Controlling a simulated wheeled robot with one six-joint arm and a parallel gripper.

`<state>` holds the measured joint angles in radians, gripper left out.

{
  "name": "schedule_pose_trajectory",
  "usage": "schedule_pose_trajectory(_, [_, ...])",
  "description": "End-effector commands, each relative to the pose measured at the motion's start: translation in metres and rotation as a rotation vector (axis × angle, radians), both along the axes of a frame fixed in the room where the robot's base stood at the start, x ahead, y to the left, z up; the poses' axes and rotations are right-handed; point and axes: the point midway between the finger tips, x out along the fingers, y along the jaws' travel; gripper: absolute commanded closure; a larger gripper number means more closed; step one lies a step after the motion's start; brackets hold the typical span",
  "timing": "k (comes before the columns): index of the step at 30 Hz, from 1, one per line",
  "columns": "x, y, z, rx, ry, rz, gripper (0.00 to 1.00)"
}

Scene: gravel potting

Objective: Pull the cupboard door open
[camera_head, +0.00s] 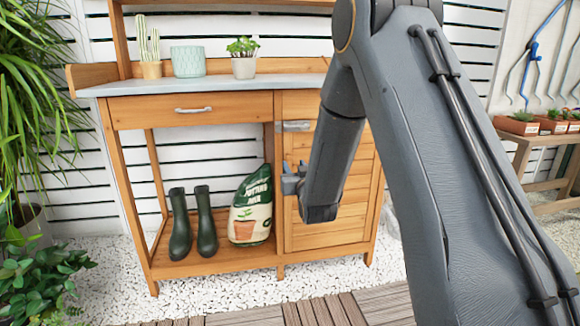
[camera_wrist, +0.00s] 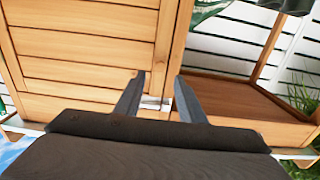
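The wooden cupboard door (camera_head: 335,215) is on the right side of the potting bench and looks shut. A silver handle (camera_head: 297,126) sits near its top left corner. My gripper (camera_head: 290,180) is in front of the door's left part, lower in the picture than the handle. In the wrist view, which looks upside down, the two fingers of my gripper (camera_wrist: 159,80) are apart. The slatted door (camera_wrist: 80,50) fills the left. Part of the handle (camera_wrist: 152,100) shows between the fingers; I cannot tell whether they touch it. My arm hides part of the door.
Green boots (camera_head: 205,222) and a potting mix bag (camera_head: 252,208) stand on the open shelf (camera_head: 200,262) left of the door. A drawer (camera_head: 170,110) is above them. Pots, including a teal one (camera_head: 187,62), stand on the worktop (camera_head: 280,84). White gravel lies in front.

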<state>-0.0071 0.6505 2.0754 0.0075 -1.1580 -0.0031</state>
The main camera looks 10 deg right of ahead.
Motion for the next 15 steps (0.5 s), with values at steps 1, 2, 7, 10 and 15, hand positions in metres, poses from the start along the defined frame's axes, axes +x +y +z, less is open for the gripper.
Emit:
schedule_pose_trajectory(1, [0.007, 0.0, -0.001, 0.0, -0.001, 0.0, 0.64])
schedule_pose_trajectory(2, [0.011, 0.0, -0.001, 0.0, -0.001, 0.0, 0.64])
schedule_pose_trajectory(7, [0.038, 0.0, -0.002, 0.0, 0.0, 0.0, 0.64])
schedule_pose_trajectory(10, [0.052, 0.0, -0.001, 0.0, 0.0, 0.0, 0.64])
schedule_pose_trajectory(15, [0.066, 0.0, -0.001, 0.0, 0.002, 0.0, 0.64])
